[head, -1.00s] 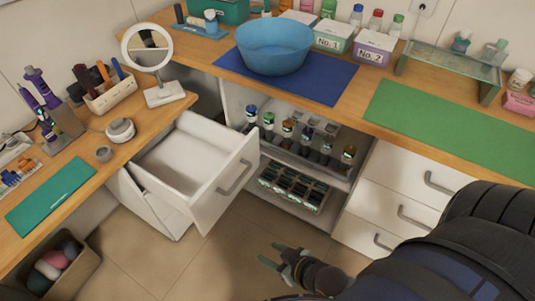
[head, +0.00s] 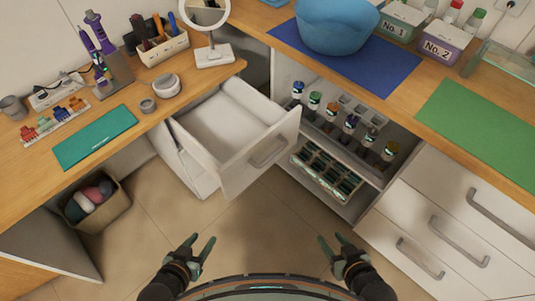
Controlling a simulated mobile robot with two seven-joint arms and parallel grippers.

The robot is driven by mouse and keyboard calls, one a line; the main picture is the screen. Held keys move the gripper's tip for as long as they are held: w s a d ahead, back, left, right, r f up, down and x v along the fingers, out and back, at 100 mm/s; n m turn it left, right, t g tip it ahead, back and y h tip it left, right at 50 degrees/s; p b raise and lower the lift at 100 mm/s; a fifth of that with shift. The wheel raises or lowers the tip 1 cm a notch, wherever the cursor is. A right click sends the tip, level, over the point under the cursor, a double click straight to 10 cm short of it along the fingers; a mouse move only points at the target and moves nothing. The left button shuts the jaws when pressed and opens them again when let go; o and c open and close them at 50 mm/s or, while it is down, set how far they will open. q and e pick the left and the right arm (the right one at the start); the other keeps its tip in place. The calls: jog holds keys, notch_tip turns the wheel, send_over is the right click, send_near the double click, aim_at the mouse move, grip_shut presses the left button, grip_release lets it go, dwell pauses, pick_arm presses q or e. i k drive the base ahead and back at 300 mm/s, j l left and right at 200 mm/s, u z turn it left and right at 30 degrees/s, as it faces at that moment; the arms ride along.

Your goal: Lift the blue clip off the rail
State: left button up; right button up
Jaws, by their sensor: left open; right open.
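A pale rail (head: 57,124) lies on the left worktop in the head view, with a row of small coloured clips on it. The blue clip (head: 60,113) appears to sit on the rail between reddish and orange clips; it is small in the picture. My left gripper (head: 202,242) is open and empty over the floor at the bottom of the view, well to the right of the rail. My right gripper (head: 333,242) is open and empty over the floor, further right. Neither touches anything.
A teal mat (head: 95,138) lies right of the rail, with a purple-tool stand (head: 113,72) behind. An open drawer (head: 240,140) juts out beyond the grippers. A basket (head: 97,212) stands under the left worktop. The floor between is clear.

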aim_at(59, 113)
jog(key=u, duration=1.5)
jog(key=j, duration=0.1)
